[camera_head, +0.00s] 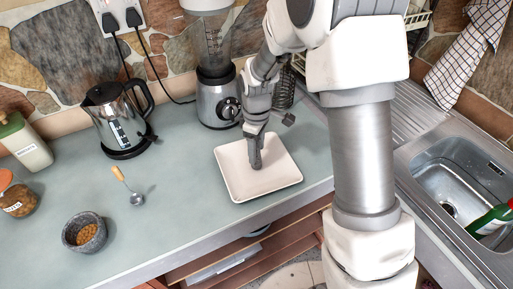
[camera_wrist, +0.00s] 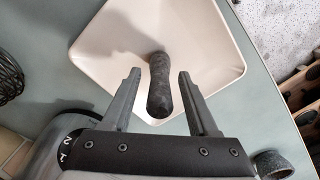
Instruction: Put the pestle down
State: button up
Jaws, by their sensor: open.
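A dark grey stone pestle (camera_wrist: 160,88) shows in the wrist view against the cream square tray (camera_wrist: 225,70), its thicker rounded end towards the camera. I cannot tell whether it stands or leans on the tray. My gripper (camera_wrist: 160,73) is open, with one finger on each side of the pestle and a visible gap on both sides. In the head view my gripper (camera_head: 256,165) points down over the middle of the tray (camera_head: 278,187). There the pestle is hard to tell apart from the fingers.
A stone mortar (camera_head: 84,240) with brown contents stands at the front left of the counter, with a spoon (camera_head: 136,198) behind it. A kettle (camera_head: 121,122) and a blender (camera_head: 217,98) stand at the back. The sink (camera_head: 452,180) is at right.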

notch_tip(320, 180, up, 11)
jog(key=shift+f, duration=0.1)
jog(key=shift+s+r, duration=0.1)
jog(key=shift+r, duration=0.9)
jog(key=s+d+r+m+t, duration=0.3)
jog(key=s+d+r+m, duration=0.3)
jog(key=s+r, duration=0.4)
jog(key=s+d+r+m+t, duration=0.1)
jog(key=s+d+m+t, duration=0.1)
jog(key=s+m, duration=0.4)
jog(key=shift+s+d+r+t, duration=0.3)
jog(key=shift+s+d, duration=0.4)
jog(key=shift+s, duration=1.9)
